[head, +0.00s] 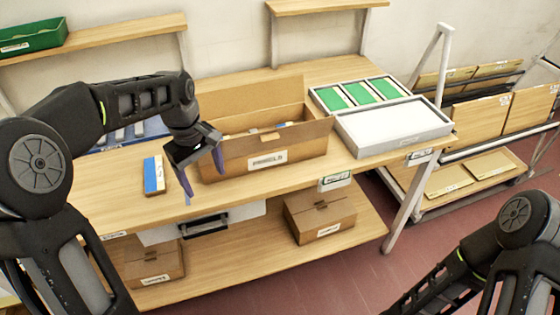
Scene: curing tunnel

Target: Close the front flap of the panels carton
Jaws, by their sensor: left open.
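The panels carton (262,163) stands on the workbench with its label facing me. Its back flap (250,97) stands up. Its front flap (290,134) is open, sticking up and outward above the labelled face. Some contents show inside between the flaps, mostly hidden. My left gripper (203,178) is open and empty, with its fingers pointing down at the carton's front left corner. It hides part of the carton's left end, and I cannot tell whether it touches it. My right arm shows at the lower right, but its gripper is out of the picture.
A blue and white box (153,176) stands left of my left gripper. Right of the carton are a tray with green panels (360,92) and a white-topped tray (396,126). Closed cartons (320,213) sit on the lower shelf. The bench front before the carton is clear.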

